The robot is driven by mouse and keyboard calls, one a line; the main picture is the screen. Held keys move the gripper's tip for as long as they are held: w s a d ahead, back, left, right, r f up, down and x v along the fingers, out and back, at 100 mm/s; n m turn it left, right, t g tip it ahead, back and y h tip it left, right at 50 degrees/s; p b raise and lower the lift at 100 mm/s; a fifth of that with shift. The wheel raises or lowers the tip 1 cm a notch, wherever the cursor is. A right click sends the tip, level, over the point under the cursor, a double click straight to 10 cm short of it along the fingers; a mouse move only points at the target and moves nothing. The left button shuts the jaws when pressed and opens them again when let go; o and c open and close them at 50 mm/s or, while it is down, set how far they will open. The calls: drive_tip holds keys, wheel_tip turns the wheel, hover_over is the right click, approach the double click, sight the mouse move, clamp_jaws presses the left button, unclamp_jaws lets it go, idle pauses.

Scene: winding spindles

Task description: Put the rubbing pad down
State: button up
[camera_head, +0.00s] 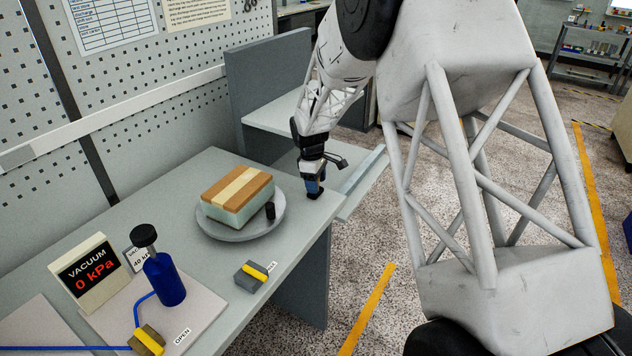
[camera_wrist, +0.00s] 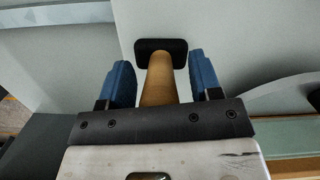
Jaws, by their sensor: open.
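The rubbing pad, a tan wooden handle (camera_wrist: 160,82) with a dark rounded end (camera_wrist: 143,52), shows in the wrist view. The dark end appears to be on or close to the grey table surface. My gripper (camera_wrist: 162,75) has its two blue fingers apart, one on each side of the handle. A gap shows on both sides of the handle. In the head view my gripper (camera_head: 314,188) points down at the table's right edge, right of the round plate. The pad is hard to make out there, mostly hidden by the fingers.
A round grey plate (camera_head: 215,230) carries a striped wood-and-pale block (camera_head: 238,195) and a small black cylinder (camera_head: 270,211). A grey block with a yellow lever (camera_head: 251,276), a blue bottle (camera_head: 165,279) and a vacuum display reading 0 kPa (camera_head: 88,272) stand nearer. The table's right edge is close to my gripper.

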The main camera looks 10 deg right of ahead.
drive_tip(key=r, duration=0.8)
drive_tip(key=a+r, duration=0.1)
drive_tip(key=r, duration=0.3)
drive_tip(key=shift+w+a+r, duration=0.1)
drive_tip(key=shift+w, duration=0.3)
drive_tip(key=shift+s+r, duration=0.25)
drive_tip(key=shift+s, duration=0.05)
drive_tip(key=s+r+m+t, duration=0.1)
drive_tip(key=s+r+m, duration=0.25)
drive_tip(key=s, duration=0.75)
drive_tip(key=s+r+m+t, duration=0.15)
drive_tip(key=s+r, duration=0.35)
drive_tip(key=s, duration=0.6)
drive_tip(key=s+r+m, duration=0.3)
drive_tip(key=s+r, duration=0.1)
drive_tip(key=s, duration=0.8)
drive_tip(key=s+f+m+y, duration=0.1)
drive_tip(key=s+f+m, duration=0.2)
drive_tip(key=s, duration=1)
drive_tip(key=shift+a+t, duration=0.35)
drive_tip(key=shift+t, duration=0.1)
